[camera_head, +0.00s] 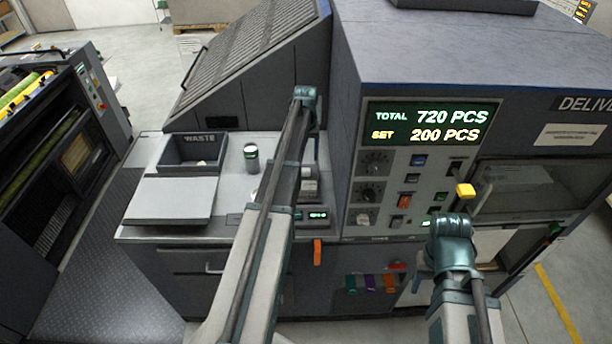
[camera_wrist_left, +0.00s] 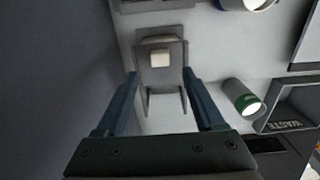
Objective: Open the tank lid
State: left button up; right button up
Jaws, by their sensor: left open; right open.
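A grey tank (camera_wrist_left: 161,85) shows in the left wrist view, with a small cream-coloured block (camera_wrist_left: 159,57) on its near face or lid; I cannot tell whether the lid is fully shut. My left gripper (camera_wrist_left: 160,80) is open and empty, its blue fingers to either side of the tank; I cannot tell whether they touch it. In the head view a light grey part (camera_head: 309,186) beside my left arm may be the tank, mostly hidden by the arm. The left fingers are hidden there.
A dark waste bin (camera_head: 193,166) and a can (camera_head: 251,157) stand left of my left arm on the grey worktop (camera_head: 232,185). The can also shows in the left wrist view (camera_wrist_left: 240,97).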

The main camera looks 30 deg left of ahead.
aim_at(306, 170)
pick_arm(q)
notch_tip(306, 170, down, 7)
jog(key=b, duration=0.6)
grip_shut()
dwell(1.2)
